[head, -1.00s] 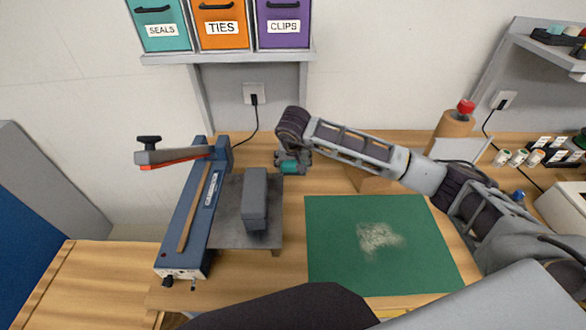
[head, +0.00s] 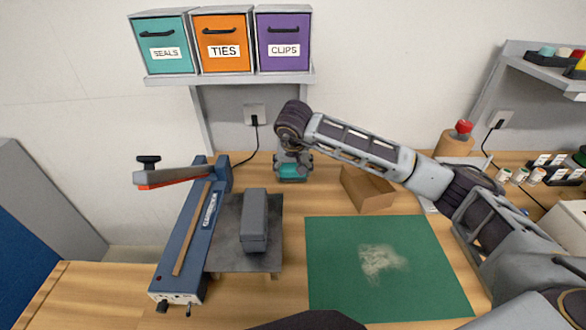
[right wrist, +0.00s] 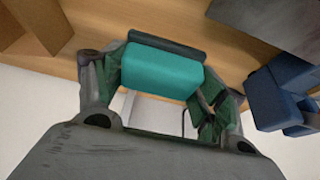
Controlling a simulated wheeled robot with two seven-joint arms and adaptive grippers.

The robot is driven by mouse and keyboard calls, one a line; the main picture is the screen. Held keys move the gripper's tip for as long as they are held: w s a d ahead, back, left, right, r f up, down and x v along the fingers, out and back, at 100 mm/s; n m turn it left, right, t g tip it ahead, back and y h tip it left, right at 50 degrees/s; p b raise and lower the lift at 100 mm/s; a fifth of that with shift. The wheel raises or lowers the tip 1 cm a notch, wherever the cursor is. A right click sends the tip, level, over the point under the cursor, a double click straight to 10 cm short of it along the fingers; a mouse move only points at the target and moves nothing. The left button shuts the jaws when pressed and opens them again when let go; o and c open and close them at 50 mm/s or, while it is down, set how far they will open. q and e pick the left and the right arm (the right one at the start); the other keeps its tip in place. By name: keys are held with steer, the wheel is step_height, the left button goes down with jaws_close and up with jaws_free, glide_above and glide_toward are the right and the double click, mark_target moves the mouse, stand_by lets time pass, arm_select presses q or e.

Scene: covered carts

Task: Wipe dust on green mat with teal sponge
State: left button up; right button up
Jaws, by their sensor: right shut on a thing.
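The green mat (head: 340,285) lies flat on the wooden table, right of the middle in the head view. A patch of pale dust (head: 382,259) sits near its centre. My right gripper (head: 292,176) is beyond the mat's far left corner, near the back of the table. It is shut on the teal sponge (head: 291,171), which also shows between the fingers in the right wrist view (right wrist: 162,70). The sponge is apart from the mat. My left gripper is not in view.
A blue sealing machine (head: 190,245) with a raised arm and a grey block (head: 253,220) stands left of the mat. A cardboard box (head: 368,190) sits just behind the mat. A shelf (head: 230,79) with labelled bins hangs above.

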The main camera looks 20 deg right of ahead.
steer(key=o, duration=0.5)
steer(key=shift+c, duration=0.2)
steer(key=c, duration=0.4)
steer(key=shift+o, duration=0.2)
steer(key=shift+r, duration=0.1)
